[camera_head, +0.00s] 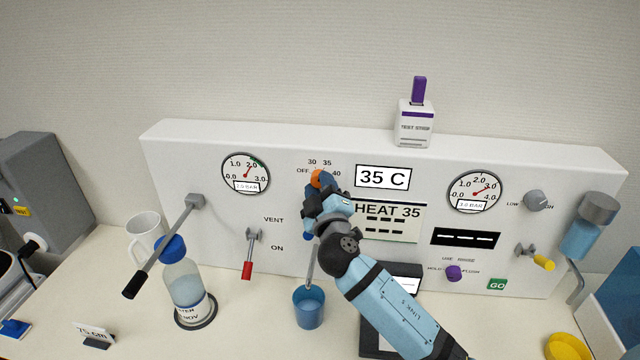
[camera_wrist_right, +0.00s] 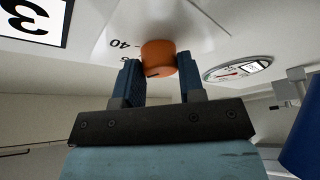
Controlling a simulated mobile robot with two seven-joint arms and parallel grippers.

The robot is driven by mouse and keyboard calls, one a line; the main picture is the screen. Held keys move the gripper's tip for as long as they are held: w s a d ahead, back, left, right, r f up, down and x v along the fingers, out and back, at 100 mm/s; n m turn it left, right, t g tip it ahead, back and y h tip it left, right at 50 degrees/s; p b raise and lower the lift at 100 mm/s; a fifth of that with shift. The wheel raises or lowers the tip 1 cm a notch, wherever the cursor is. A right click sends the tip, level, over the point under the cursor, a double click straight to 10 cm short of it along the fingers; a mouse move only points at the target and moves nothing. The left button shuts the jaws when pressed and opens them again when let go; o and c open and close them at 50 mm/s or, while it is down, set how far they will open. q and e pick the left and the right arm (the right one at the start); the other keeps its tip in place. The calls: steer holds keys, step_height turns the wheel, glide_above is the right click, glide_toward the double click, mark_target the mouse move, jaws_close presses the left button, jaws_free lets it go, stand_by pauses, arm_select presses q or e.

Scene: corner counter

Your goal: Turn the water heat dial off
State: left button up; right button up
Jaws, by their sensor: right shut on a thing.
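The orange water heat dial (camera_head: 317,178) is on the upper middle of the white panel, with marks OFF, 30, 35 and 40 around it. My right gripper (camera_head: 325,189) reaches up to it from below and partly hides it. In the right wrist view the orange dial (camera_wrist_right: 158,57) sits between the two blue fingers of my right gripper (camera_wrist_right: 160,75), which are shut on it. The display (camera_head: 383,177) reads 35 C, and the screen (camera_head: 388,212) below reads HEAT 35. My left gripper is not in view.
A lever with a black grip (camera_head: 160,252), a bottle with a blue cap (camera_head: 185,288) and a red-tipped lever (camera_head: 248,262) are to the left. A blue cup (camera_head: 309,307) stands below my right arm. Gauges, knobs and a yellow-tipped valve (camera_head: 541,262) are to the right.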

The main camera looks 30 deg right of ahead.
steer(key=n+g, duration=0.2)
steer(key=n, duration=0.3)
steer(key=n+g, duration=0.2)
steer(key=n, duration=0.3)
steer(key=r+n+g+p, duration=0.1)
steer(key=n+g, duration=0.2)
steer(key=n, duration=0.3)
steer(key=shift+a+y, duration=0.1)
steer(key=shift+y, duration=0.2)
stand_by(0.3)
steer(key=o, duration=0.9)
